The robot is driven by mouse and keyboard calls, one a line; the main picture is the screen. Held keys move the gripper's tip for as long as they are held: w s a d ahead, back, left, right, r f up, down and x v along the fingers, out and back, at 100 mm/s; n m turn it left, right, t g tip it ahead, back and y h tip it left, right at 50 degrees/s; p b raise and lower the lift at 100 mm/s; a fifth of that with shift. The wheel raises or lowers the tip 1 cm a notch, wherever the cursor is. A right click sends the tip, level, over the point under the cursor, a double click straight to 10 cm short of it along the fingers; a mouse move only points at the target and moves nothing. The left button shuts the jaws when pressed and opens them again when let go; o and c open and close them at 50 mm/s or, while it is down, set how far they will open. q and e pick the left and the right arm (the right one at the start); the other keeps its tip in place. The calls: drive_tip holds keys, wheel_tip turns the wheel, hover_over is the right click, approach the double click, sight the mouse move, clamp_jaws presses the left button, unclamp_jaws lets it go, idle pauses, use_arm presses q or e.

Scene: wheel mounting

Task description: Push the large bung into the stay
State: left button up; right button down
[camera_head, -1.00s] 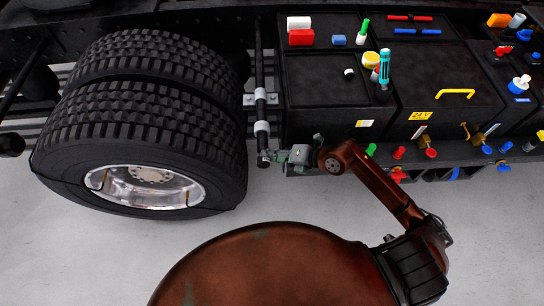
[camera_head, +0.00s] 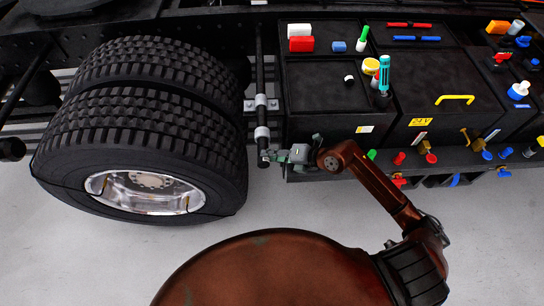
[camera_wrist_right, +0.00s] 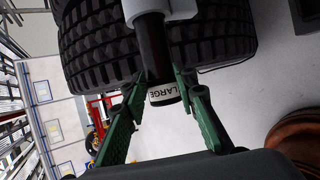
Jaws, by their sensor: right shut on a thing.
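The stay (camera_head: 259,90) is a dark tube held by pale clamps between the wheels and the black box. In the right wrist view the stay (camera_wrist_right: 152,45) comes down between the green fingers. The large bung (camera_wrist_right: 164,93), with a pale "LARGE" label, is at the stay's end, in line with it. How deep it sits inside is hidden. My right gripper (camera_head: 271,156) is at the stay's near end. In the wrist view the right gripper (camera_wrist_right: 160,86) is shut on the large bung. My left gripper is not in view.
Double truck wheels (camera_head: 140,125) stand close to the left of the stay. A black box (camera_head: 330,105) with tools and coloured blocks is to the right. Several coloured plugs line the ledge (camera_head: 325,172) below it. The grey floor (camera_head: 110,260) in front is clear.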

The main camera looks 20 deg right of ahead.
drive_tip(key=c, duration=1.5)
unclamp_jaws()
drive_tip(key=shift+o, duration=0.2)
drive_tip(key=shift+d, duration=0.1)
drive_tip(key=v, duration=1.2)
